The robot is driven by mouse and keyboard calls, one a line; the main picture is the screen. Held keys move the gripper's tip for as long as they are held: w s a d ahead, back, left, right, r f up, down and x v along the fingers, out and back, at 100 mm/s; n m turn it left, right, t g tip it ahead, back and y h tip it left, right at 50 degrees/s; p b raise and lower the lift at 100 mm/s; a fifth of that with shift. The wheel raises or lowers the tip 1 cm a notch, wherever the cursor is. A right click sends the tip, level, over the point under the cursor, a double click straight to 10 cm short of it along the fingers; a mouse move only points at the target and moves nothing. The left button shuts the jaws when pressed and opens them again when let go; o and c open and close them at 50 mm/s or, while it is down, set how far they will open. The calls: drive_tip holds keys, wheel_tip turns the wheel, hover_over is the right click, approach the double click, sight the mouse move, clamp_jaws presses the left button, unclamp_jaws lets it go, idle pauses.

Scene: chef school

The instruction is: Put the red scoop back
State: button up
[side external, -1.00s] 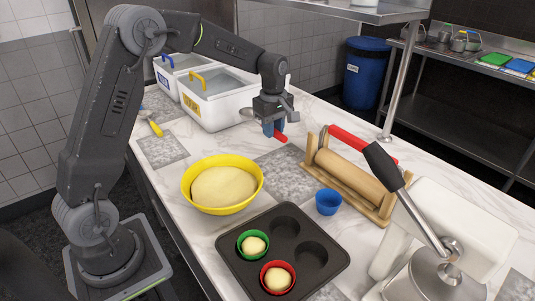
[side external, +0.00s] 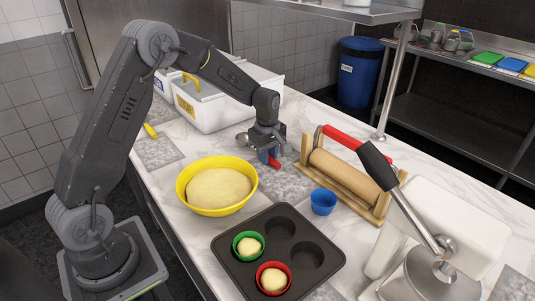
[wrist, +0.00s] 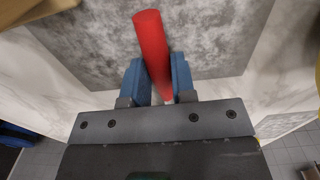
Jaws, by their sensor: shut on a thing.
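My gripper (side external: 268,156) is shut on the red handle (side external: 275,164) of the scoop, low over the grey speckled mat (side external: 285,186) between the yellow bowl and the rolling pin stand. A small metal round part (side external: 242,138) shows to the left of the gripper and may be the scoop's head. In the wrist view the red scoop handle (wrist: 151,45) stands tilted between the blue fingers (wrist: 154,80), over the grey mat (wrist: 225,35). I cannot tell whether the scoop touches the mat.
A yellow bowl of dough (side external: 217,207) stands in front left of the gripper, and a wooden rolling pin stand (side external: 345,172) to the right. A blue cup (side external: 323,202), a muffin tray (side external: 325,272) and a white bin (side external: 205,118) are also close.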

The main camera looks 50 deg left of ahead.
drive_tip(key=o, duration=0.9)
wheel_tip(320, 180, up, 12)
drive_tip(key=s+d+r+m+t, duration=0.1)
drive_tip(key=s+d+r+m, duration=0.3)
drive_tip(key=s+r, duration=0.2)
drive_tip(key=s+d+m+t, duration=0.1)
drive_tip(key=s+d+m, duration=0.1)
drive_tip(key=s+m, duration=0.2)
drive_tip(key=s+d+r+m+t, duration=0.1)
drive_tip(key=s+m, duration=0.4)
drive_tip(key=s, duration=0.5)
drive_tip(key=s+d+m+t, duration=0.2)
drive_tip(key=s+d+m, duration=0.3)
drive_tip(key=s, duration=0.2)
drive_tip(key=shift+r, duration=0.2)
